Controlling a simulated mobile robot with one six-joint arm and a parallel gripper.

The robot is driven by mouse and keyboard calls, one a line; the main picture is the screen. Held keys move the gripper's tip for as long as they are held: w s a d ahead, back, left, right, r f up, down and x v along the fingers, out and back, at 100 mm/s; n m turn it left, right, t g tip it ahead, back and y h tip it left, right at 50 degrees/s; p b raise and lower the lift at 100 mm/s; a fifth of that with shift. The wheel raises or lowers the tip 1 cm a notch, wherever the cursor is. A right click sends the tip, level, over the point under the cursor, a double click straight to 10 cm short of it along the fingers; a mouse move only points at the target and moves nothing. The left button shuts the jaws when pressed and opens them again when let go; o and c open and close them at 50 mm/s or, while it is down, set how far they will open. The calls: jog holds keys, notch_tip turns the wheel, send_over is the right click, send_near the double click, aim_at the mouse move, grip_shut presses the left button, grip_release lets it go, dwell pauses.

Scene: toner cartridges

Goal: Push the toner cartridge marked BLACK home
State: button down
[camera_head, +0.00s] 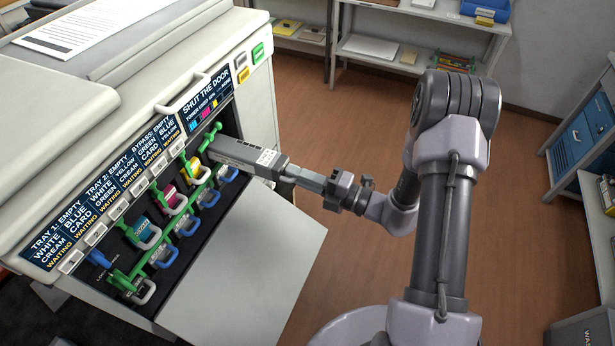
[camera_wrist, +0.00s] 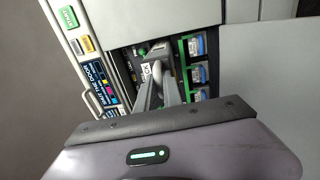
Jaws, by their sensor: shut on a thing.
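The grey toner cartridge (camera_head: 240,154) with a white label sticks well out of the far-end slot of the printer's open bay (camera_head: 228,133). Its inner end is hidden in the slot, and the label is too small to read in the head view. My gripper (camera_head: 287,173) is shut on its outer end, with the arm reaching in from the right. In the wrist view the gripper's fingers (camera_wrist: 162,80) close on the cartridge's end (camera_wrist: 156,68), and the fingers hide part of it.
Nearer slots hold yellow (camera_head: 194,168), magenta (camera_head: 170,194) and cyan (camera_head: 142,227) cartridges with looped handles. Green levers and blue-handled units line the bay. The lowered door (camera_head: 258,250) lies below it. The floor (camera_head: 340,120) behind the arm is clear; shelves stand beyond.

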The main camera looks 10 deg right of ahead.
jog(key=p+x, duration=0.1)
jog(key=x, duration=1.1)
jog(key=f+p+x, duration=0.1)
jog(key=x, duration=0.5)
jog(key=shift+p, duration=0.35)
jog(key=c, duration=1.4)
grip_release()
jog(key=shift+o, duration=0.2)
jog(key=shift+f, duration=0.15)
jog(key=o, duration=0.4)
jog(key=shift+c, duration=0.2)
jog(key=shift+d, duration=0.1)
jog(key=shift+v, duration=3.55)
